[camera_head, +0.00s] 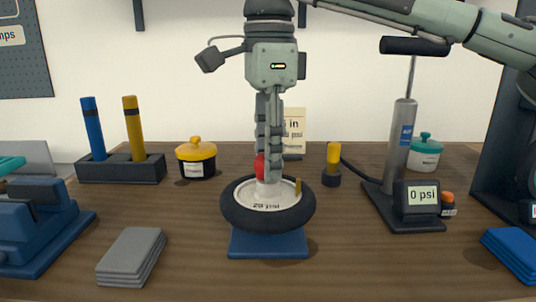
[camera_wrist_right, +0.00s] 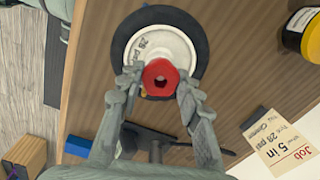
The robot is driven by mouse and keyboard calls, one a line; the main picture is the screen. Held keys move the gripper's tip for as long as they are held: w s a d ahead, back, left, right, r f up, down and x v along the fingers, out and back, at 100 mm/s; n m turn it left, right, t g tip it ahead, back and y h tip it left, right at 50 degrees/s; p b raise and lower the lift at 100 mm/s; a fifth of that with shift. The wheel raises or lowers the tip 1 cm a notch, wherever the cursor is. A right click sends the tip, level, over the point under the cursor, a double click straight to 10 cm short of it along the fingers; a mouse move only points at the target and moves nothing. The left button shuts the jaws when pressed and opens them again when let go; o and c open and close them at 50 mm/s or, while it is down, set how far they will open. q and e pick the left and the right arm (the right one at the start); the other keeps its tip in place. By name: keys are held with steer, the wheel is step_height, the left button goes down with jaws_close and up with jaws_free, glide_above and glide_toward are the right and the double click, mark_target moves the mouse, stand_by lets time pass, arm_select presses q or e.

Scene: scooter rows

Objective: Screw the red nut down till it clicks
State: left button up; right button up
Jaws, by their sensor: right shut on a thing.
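The red nut (camera_head: 259,168) sits over the centre of the wheel, mostly hidden behind my fingers in the head view. In the right wrist view the red nut (camera_wrist_right: 160,77) shows its hexagonal outline and dark central hole. The wheel has a black tyre (camera_head: 237,216) and a pale hub (camera_head: 244,196) marked with a psi figure, and lies flat on a blue stand (camera_head: 268,244). My right gripper (camera_head: 269,172) points straight down and is shut on the nut, a fingertip on either side. My left gripper is in neither view.
A brass-coloured valve stem (camera_head: 298,187) stands up from the hub, close to my fingers. A pump (camera_head: 399,146) with a 0 psi display (camera_head: 422,196) stands right. Grey pads (camera_head: 131,257) lie front left. A yellow-lidded pot (camera_head: 196,157) and a job card (camera_head: 294,124) stand behind.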

steer(key=shift+s+f+m, duration=0.2)
steer(key=shift+s+m, duration=0.05)
steer(key=shift+m, duration=0.15)
steer(key=m+b, duration=0.1)
steer(key=m, duration=0.4)
steer(key=shift+f, duration=0.1)
steer(key=m+b, duration=0.1)
steer(key=m, duration=0.4)
steer(key=m+b, duration=0.1)
steer(key=m, duration=0.4)
steer(key=shift+s+m+b, duration=0.1)
steer(key=shift+m+b, duration=0.2)
steer(key=m, duration=0.3)
steer(key=shift+b, duration=0.4)
steer(key=shift+m, duration=1.2)
steer(key=shift+r, duration=0.2)
